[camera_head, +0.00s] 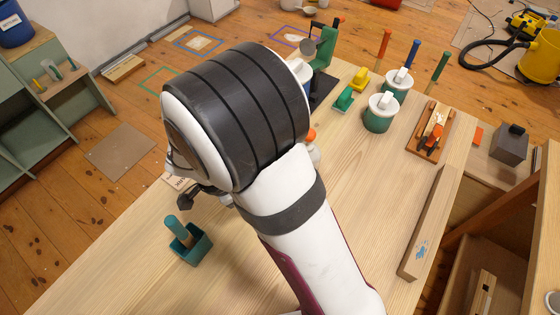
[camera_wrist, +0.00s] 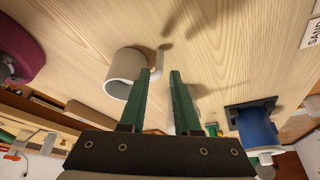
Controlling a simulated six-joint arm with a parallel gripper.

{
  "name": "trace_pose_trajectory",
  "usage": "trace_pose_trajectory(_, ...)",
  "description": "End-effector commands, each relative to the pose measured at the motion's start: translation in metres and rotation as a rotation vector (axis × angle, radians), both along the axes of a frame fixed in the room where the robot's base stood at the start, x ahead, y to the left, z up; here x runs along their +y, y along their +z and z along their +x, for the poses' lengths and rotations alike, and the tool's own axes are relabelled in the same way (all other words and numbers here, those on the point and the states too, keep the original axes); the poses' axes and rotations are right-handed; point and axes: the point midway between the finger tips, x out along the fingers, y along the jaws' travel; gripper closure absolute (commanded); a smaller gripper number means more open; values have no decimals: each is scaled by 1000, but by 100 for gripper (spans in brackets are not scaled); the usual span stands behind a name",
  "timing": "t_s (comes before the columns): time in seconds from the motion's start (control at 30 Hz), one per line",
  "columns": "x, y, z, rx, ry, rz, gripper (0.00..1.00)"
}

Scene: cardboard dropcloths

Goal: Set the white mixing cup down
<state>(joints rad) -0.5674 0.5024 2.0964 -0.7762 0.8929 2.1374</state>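The white mixing cup (camera_wrist: 128,66) shows in the wrist view, which looks upside down. The cup appears upright at the bare wood tabletop (camera_wrist: 80,30), with its rim toward the bottom of the picture and its handle toward the right. My gripper (camera_wrist: 160,73) has its two green fingers apart, with the cup's handle showing between the tips. The left finger overlaps the cup's edge; I cannot tell whether it touches. In the head view my arm hides the cup and the fingers.
A teal holder (camera_head: 190,248) with a handled tool stands at the table's front left. Green-and-white pots (camera_head: 380,117), a yellow block (camera_head: 360,78) and a wooden tray (camera_head: 414,140) stand farther back. A long plank (camera_head: 428,225) lies along the right edge.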

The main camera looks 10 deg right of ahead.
Motion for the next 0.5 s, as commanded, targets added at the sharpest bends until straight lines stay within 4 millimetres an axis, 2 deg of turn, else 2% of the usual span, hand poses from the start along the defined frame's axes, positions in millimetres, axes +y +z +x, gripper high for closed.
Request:
trace_pose_trajectory(0.4, -27, -64, 5, 3, -1, -2, 69)
trace_pose_trajectory(0.5, -29, -70, 6, 1, 0, 1, 69)
